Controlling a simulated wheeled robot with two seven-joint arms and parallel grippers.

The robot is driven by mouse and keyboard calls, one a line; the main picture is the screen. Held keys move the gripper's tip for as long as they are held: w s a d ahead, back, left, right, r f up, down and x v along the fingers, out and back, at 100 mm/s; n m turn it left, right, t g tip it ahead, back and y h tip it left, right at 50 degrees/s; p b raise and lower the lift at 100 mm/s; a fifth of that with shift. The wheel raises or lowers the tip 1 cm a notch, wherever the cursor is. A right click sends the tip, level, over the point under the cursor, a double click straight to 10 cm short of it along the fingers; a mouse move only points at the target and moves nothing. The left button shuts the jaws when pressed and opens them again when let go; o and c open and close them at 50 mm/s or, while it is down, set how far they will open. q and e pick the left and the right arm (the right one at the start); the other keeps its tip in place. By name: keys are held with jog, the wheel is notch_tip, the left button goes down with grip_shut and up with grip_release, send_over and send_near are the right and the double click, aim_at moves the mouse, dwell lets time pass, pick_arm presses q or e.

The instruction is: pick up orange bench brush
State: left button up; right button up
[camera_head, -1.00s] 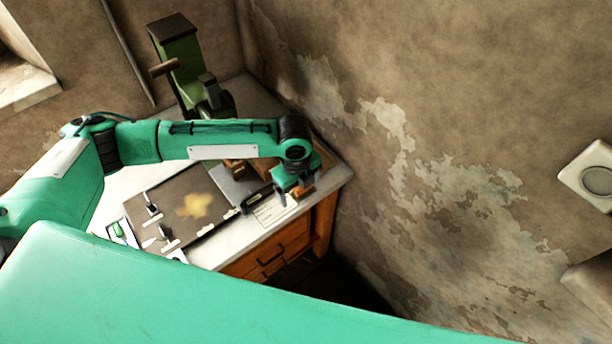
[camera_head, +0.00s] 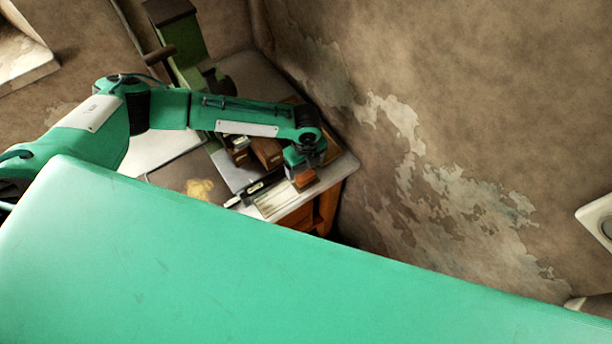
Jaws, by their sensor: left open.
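A small orange block (camera_head: 305,180), which looks like part of the orange bench brush, shows at the right end of the workbench (camera_head: 342,168). My left gripper (camera_head: 303,165) points down right at it, with its jaws open. The gripper and wrist hide the rest of the orange thing. I cannot tell whether the fingers touch it or are around it. My right gripper is not in view.
Brown blocks (camera_head: 267,152) stand just left of my gripper. A dark tool (camera_head: 254,189) and a pale card (camera_head: 272,199) lie in front. A stained mat (camera_head: 170,178) lies left. The green press (camera_head: 178,42) stands behind. A peeling wall (camera_head: 430,150) closes the right side.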

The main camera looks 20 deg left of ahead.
aim_at(306, 176)
pick_arm(q)
jog(key=shift+s+d+f+p, duration=0.1)
jog(key=shift+s+f+p, duration=0.25)
jog(key=shift+f+p, duration=0.4)
notch_tip(306, 176, down, 3)
jog(key=shift+p, duration=0.55)
jog(key=shift+f, duration=0.25)
jog(key=c, duration=1.1)
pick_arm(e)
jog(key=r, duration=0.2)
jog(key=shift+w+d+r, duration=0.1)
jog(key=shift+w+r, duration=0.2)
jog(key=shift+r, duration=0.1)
